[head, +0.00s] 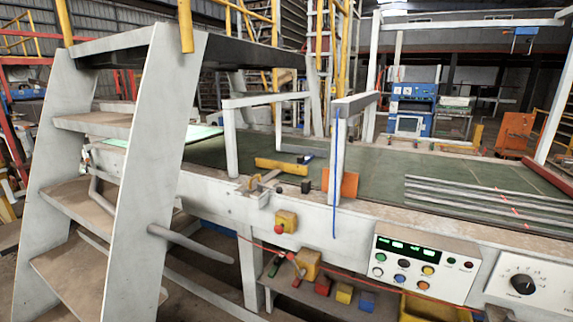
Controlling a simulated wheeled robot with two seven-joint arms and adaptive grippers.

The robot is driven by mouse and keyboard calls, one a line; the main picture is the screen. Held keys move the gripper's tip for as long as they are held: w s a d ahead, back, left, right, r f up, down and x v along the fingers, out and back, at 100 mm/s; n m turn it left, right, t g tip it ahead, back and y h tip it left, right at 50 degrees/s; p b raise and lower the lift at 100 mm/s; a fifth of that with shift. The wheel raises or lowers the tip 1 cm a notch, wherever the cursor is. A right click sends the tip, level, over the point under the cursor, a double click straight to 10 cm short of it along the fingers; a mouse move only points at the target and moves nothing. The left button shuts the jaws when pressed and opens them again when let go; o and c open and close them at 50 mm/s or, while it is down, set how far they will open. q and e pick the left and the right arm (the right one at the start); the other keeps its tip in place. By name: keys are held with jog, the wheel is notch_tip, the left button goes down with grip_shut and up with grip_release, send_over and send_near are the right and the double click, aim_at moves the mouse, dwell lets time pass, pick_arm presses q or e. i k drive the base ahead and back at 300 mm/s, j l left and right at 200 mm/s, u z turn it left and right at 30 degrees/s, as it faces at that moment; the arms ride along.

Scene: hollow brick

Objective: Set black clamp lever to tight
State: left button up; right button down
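No part is clearly recognisable as a black clamp lever. A small black block-like piece (306,186) sits at the near edge of the green-topped bench (395,168), left of an upright white post (339,165). It is too small to tell whether it is a lever or how it is set. A round black knob (523,284) with a white pointer is on a dial panel at the lower right. Neither of my grippers is in view.
White steps (150,120) stand close at the left. A panel of coloured buttons (420,266) and a yellow box with a red button (286,221) are on the bench front. Long metal bars (480,198) lie on the bench's right.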

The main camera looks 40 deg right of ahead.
aim_at(278, 191)
jog(key=k+l, duration=0.1)
jog(key=l, duration=0.8)
jog(key=k+l, duration=0.15)
jog(key=l, duration=0.3)
jog(key=u, duration=0.05)
